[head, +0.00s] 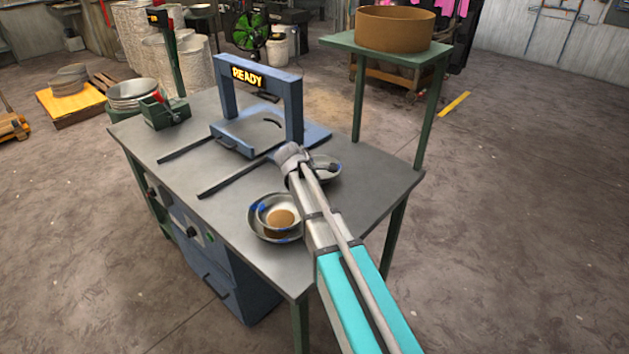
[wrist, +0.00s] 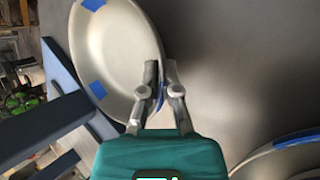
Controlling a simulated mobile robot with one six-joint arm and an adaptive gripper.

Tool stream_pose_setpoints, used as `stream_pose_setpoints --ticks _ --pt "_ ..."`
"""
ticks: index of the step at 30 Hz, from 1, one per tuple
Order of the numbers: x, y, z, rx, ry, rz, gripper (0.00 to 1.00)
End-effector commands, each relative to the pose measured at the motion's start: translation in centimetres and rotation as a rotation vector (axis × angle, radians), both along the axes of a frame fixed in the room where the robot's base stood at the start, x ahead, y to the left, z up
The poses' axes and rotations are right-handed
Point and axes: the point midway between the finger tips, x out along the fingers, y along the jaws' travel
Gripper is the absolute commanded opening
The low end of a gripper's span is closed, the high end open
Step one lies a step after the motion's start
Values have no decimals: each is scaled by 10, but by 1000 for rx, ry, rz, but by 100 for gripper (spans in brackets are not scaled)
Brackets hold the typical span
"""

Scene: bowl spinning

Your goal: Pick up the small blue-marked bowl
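A small metal bowl with blue marks (wrist: 120,50) fills the upper left of the wrist view. In the head view this bowl (head: 331,174) is at the table's right part, partly hidden by my arm. My gripper (wrist: 162,72) straddles its rim, one finger inside and one outside, closed up close with a blue mark between them. My gripper (head: 304,165) hides the contact in the head view. I cannot tell whether the bowl is clear of the table. Another blue-marked bowl (head: 263,208) sits nested in a larger bowl (head: 258,232) to the lower left.
A blue frame machine with a READY sign (head: 290,105) stands behind on the grey table (head: 215,220). Two dark rails (head: 225,180) reach forward from it. A green stand (head: 345,42) at the right holds a brown drum (head: 395,30).

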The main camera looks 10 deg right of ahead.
Motion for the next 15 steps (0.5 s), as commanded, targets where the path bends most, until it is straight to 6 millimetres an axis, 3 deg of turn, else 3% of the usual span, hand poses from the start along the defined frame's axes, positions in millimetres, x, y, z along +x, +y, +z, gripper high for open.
stream_pose_setpoints --ticks 4,15 --pt "0 0 19 0 -1 0 0" --pt "-30 22 63 0 0 2 0"
